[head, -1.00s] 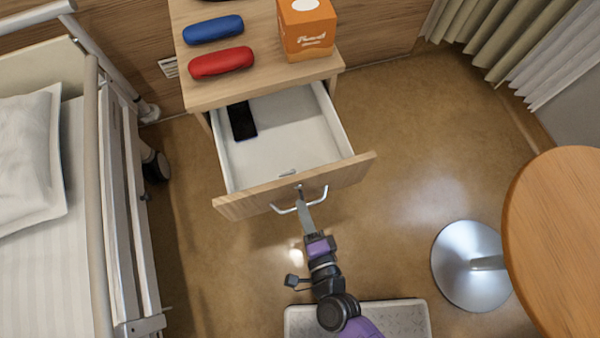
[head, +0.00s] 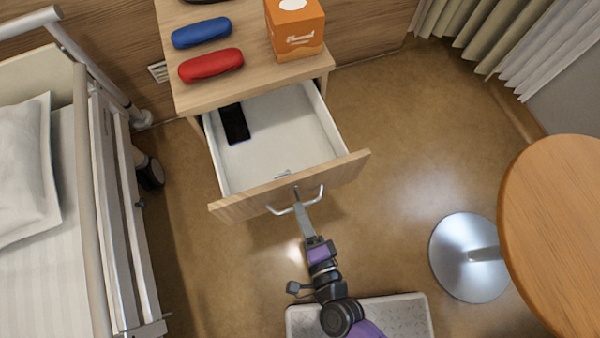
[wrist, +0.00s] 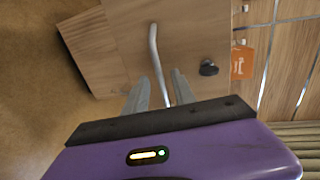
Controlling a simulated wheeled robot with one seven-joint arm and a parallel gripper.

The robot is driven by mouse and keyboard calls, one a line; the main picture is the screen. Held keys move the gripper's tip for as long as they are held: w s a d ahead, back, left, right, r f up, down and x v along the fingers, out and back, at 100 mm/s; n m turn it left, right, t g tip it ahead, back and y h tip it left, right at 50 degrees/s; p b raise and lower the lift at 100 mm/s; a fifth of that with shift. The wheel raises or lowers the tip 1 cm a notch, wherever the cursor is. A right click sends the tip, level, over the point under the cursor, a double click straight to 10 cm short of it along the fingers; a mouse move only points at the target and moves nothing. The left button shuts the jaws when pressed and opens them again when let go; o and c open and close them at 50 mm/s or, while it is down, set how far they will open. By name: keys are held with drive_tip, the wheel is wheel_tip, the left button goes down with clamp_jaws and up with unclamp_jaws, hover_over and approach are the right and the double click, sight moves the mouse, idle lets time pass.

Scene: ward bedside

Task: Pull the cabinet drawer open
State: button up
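The cabinet drawer (head: 252,162) stands well out from the bedside cabinet (head: 262,89), with its pale inside showing. Its wooden front (head: 240,206) carries a metal bow handle (head: 318,195); the handle also shows in the wrist view (wrist: 154,48). My gripper (head: 296,199) reaches the middle of the handle from the front.
A blue case (head: 201,32), a red case (head: 210,64) and an orange box (head: 295,30) are on the cabinet top. The bed (head: 50,275) is at the left. A round wooden table (head: 560,225) with a metal base (head: 455,260) is at the right.

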drive_tip(key=v, duration=0.6)
drive_tip(key=shift+s, duration=0.25)
idle(0.3)
